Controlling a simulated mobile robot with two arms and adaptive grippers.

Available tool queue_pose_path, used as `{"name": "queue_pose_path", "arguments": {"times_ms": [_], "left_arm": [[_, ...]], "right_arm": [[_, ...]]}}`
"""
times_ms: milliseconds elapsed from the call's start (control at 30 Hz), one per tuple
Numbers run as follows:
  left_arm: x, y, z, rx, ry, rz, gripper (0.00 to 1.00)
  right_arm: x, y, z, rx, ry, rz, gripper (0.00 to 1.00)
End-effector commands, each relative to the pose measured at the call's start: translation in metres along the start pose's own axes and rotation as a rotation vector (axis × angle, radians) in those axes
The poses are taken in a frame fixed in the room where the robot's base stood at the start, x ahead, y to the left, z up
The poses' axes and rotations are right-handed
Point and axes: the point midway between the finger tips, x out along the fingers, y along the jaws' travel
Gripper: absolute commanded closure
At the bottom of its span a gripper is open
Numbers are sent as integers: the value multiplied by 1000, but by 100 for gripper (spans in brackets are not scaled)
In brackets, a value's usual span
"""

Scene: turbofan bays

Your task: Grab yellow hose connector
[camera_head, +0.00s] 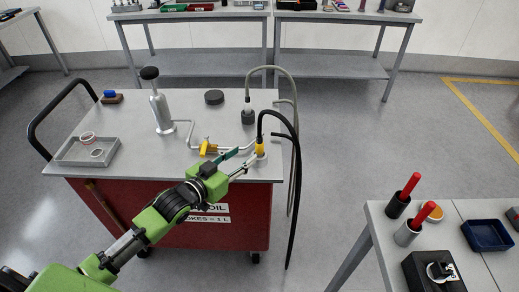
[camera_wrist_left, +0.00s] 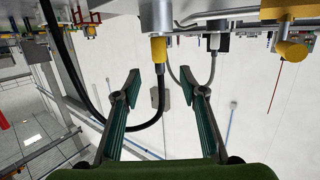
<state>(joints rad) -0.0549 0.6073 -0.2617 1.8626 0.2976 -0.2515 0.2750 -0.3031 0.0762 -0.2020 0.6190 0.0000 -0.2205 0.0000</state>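The yellow hose connector (camera_head: 260,149) stands at the right front edge of the cart top, with a black hose (camera_head: 297,190) rising from it and looping down beside the cart. In the left wrist view, which looks upside down, the yellow connector (camera_wrist_left: 158,50) sits against a grey cylindrical fitting (camera_wrist_left: 156,16). My left gripper (camera_head: 243,161) is just left of the connector in the head view. In the left wrist view its two green fingers (camera_wrist_left: 167,88) are spread wide with nothing between them, and the connector lies just beyond the tips. My right gripper is not in view.
The red cart's grey top (camera_head: 110,122) also holds a yellow valve (camera_head: 208,147) on a pipe, a silver pump (camera_head: 160,108), a grey tray (camera_head: 88,151) and a second connector with a grey hose (camera_head: 248,115). A workbench (camera_head: 375,212) stands at right, with free floor between.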

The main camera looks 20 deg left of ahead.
Motion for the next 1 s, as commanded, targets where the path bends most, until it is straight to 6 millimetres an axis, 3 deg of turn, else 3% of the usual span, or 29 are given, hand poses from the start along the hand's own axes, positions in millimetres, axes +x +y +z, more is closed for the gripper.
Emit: {"name": "queue_pose_path", "arguments": {"times_ms": [200, 467, 700, 1000], "left_arm": [[36, 0, -1, -1, 1, 0, 62], [53, 1, -4, 0, -1, 0, 62], [86, 2, -6, 0, -2, -1, 62], [97, 2, -5, 1, -2, 0, 62]], "right_arm": [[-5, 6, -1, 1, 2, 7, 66], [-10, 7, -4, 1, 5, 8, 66], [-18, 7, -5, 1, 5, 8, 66], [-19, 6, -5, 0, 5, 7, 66]]}}
